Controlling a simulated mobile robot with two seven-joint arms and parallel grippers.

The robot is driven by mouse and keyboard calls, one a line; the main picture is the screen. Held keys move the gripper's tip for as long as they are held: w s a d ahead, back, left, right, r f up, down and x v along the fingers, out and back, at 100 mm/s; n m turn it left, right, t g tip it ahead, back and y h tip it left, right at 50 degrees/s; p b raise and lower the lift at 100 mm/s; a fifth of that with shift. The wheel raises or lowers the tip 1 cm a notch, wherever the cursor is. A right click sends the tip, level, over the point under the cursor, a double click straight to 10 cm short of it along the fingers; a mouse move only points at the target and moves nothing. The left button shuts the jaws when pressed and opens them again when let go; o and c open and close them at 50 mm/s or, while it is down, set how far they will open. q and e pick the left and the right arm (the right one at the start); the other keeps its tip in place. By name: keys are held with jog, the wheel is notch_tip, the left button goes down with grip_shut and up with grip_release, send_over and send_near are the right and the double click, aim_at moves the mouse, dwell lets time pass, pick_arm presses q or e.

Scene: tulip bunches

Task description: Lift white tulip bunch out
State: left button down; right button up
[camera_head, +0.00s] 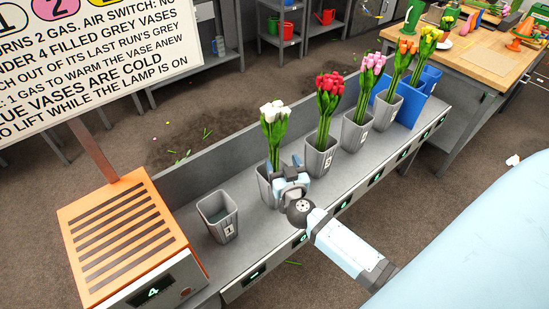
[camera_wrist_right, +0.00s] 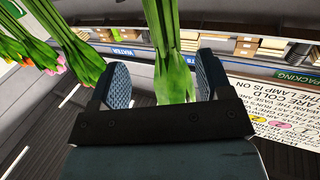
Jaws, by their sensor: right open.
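The white tulip bunch (camera_head: 273,113) stands upright in a grey vase (camera_head: 264,187) on the grey bench. My right gripper (camera_head: 285,169) is at its stems, just above the vase and partly hiding it. In the right wrist view the open fingers (camera_wrist_right: 163,78) stand on either side of the green stems (camera_wrist_right: 172,70), with gaps visible. The flowers are out of that view. My left gripper is not in view.
An empty grey vase (camera_head: 217,216) marked 1 stands left. Red (camera_head: 329,88), pink (camera_head: 371,66) and further tulip bunches stand in a row to the right. An orange slatted unit (camera_head: 115,235) and a sign (camera_head: 85,60) are at left.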

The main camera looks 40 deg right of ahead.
aim_at(276, 154)
jog(key=shift+a+f+b+x, duration=0.15)
jog(key=shift+b+x, duration=0.1)
jog(key=shift+x, duration=0.95)
jog(key=shift+f+b+x, duration=0.1)
jog(key=shift+b+x, duration=0.1)
jog(key=shift+x, duration=0.95)
jog(key=shift+a+f+b+x, duration=0.15)
jog(key=shift+b+x, duration=0.1)
jog(key=shift+x, duration=0.95)
jog(key=c, duration=1.2)
